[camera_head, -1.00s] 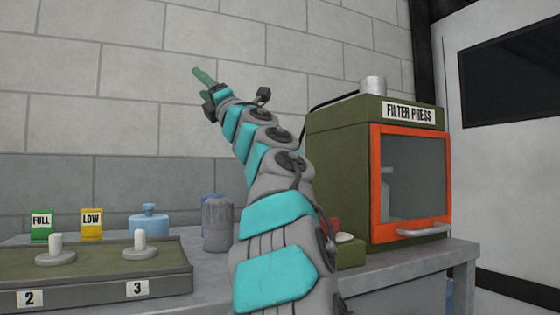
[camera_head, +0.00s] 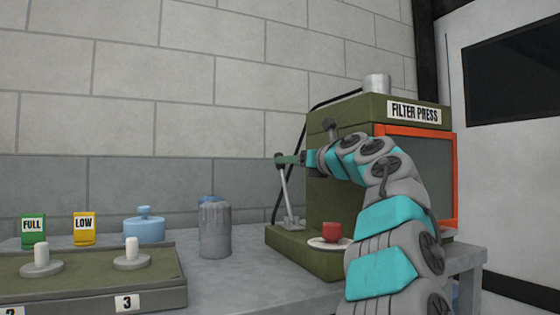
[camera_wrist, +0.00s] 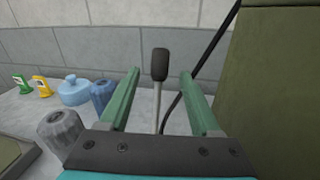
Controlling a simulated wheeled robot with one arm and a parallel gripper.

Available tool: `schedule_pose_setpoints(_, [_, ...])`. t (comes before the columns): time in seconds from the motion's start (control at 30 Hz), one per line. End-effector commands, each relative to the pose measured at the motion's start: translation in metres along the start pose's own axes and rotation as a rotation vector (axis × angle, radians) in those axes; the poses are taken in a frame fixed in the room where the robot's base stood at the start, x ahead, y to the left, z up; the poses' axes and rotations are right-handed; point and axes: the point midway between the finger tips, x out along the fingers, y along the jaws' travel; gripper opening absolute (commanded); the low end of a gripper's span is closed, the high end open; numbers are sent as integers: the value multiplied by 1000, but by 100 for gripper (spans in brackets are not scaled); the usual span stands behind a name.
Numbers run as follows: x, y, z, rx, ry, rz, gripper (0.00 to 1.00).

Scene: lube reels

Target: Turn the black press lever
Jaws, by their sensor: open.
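The press lever shows in the wrist view as a black knob (camera_wrist: 160,64) on a thin pale metal rod, standing nearly upright between my two green fingers. In the head view its rod (camera_head: 286,190) rises from the left side of the green filter press (camera_head: 350,117), and its top is largely covered by my gripper (camera_head: 285,160). My gripper also shows in the wrist view (camera_wrist: 160,80), its fingers open on either side of the lever, with gaps on both sides. Whether the knob is level with the fingertips in depth is hard to tell.
A red cup (camera_head: 332,230) sits on a white disc (camera_head: 327,244) on the press base, below my arm. A grey canister (camera_head: 214,230) and a blue jar (camera_head: 145,228) stand left. A black cable (camera_wrist: 207,62) runs behind the lever. The brick wall backs the table.

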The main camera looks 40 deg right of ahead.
Motion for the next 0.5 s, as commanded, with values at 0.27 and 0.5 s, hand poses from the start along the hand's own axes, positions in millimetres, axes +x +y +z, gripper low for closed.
schedule_pose_setpoints(0.27, [41,0,3,3,0,3,64])
schedule_pose_setpoints(0.5, [57,0,2,2,-5,1,64])
